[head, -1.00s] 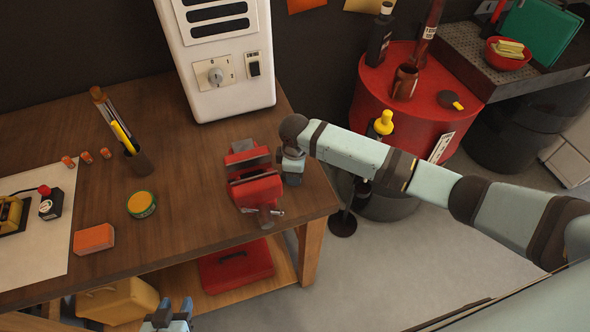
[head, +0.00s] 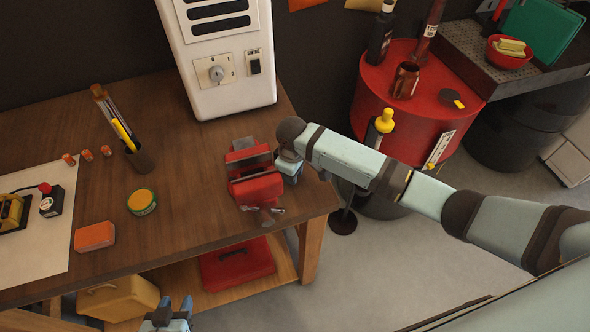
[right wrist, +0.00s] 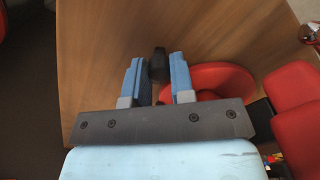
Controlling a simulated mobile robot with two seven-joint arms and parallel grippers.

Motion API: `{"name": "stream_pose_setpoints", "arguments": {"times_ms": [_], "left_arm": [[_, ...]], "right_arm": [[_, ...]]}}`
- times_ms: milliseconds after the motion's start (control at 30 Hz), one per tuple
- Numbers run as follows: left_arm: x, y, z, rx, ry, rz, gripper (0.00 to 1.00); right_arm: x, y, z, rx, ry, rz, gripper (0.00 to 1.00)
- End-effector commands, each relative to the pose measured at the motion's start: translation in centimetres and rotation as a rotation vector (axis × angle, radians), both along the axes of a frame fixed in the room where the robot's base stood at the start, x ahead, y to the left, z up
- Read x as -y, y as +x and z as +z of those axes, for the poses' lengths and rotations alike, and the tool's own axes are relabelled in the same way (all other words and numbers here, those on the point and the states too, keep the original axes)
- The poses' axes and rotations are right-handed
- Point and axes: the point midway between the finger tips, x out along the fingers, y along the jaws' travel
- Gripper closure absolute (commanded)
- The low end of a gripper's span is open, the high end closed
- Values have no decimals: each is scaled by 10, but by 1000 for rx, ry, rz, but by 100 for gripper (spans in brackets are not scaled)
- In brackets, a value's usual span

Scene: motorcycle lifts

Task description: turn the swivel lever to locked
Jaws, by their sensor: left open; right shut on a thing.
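The red vise (head: 256,187) stands on the wooden bench near its front right corner. In the right wrist view, its round red swivel base (right wrist: 222,78) lies right of my fingers. The swivel lever's dark knob (right wrist: 159,62) shows between the blue fingertips of my right gripper (right wrist: 158,70), which is shut on it. In the head view my right gripper (head: 289,164) is at the vise's right side, and the lever is hidden there. My left gripper (head: 166,314) is open and empty at the bottom edge, in front of the bench.
A white cabinet with a knob (head: 216,73) stands behind the vise. A pen holder (head: 140,158), a round tin (head: 142,201) and an orange block (head: 94,236) are on the bench to the left. A red drum (head: 460,125) stands beyond my right arm. A red toolbox (head: 237,262) is on the shelf below.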

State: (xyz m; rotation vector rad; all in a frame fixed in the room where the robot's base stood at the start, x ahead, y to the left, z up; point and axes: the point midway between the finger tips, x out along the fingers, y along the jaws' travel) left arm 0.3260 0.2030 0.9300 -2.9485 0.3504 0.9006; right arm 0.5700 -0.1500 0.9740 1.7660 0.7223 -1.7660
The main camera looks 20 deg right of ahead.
Motion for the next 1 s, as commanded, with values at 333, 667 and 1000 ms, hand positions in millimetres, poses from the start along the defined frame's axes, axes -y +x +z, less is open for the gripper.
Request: {"name": "stream_pose_setpoints", "arguments": {"times_ms": [333,667,1000], "left_arm": [[0,-1,-3,-5,1,0,57],[0,0,-3,-4,2,-1,57],[-1,2,-2,2,4,-1,57]], "right_arm": [[-5,-2,0,0,0,-136,100],[-5,-2,0,0,0,-133,52],[-5,-2,10,3,1,-132,52]]}}
